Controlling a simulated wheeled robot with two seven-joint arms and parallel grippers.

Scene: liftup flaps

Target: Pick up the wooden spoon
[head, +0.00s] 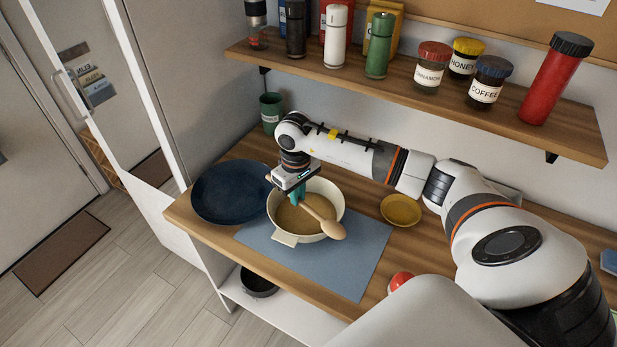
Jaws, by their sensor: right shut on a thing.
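The wooden spoon (329,225) slants over the cream pot (284,239), its round bowl end past the pot's right rim. My right gripper (297,200), with teal fingers pointing down, is over the left part of the pot and shut on the spoon's handle. The far end of the handle is partly hidden by the gripper. I cannot tell whether the spoon touches the pot's rim. The pot stands on a blue-grey mat (350,270) on the wooden counter. My left gripper does not show.
A dark blue plate (225,195) lies left of the pot and a small yellow dish (401,210) right of it. A green cup (271,112) stands behind. A red round object (400,281) is near the front edge. A shelf (420,95) with jars and bottles hangs above my right arm.

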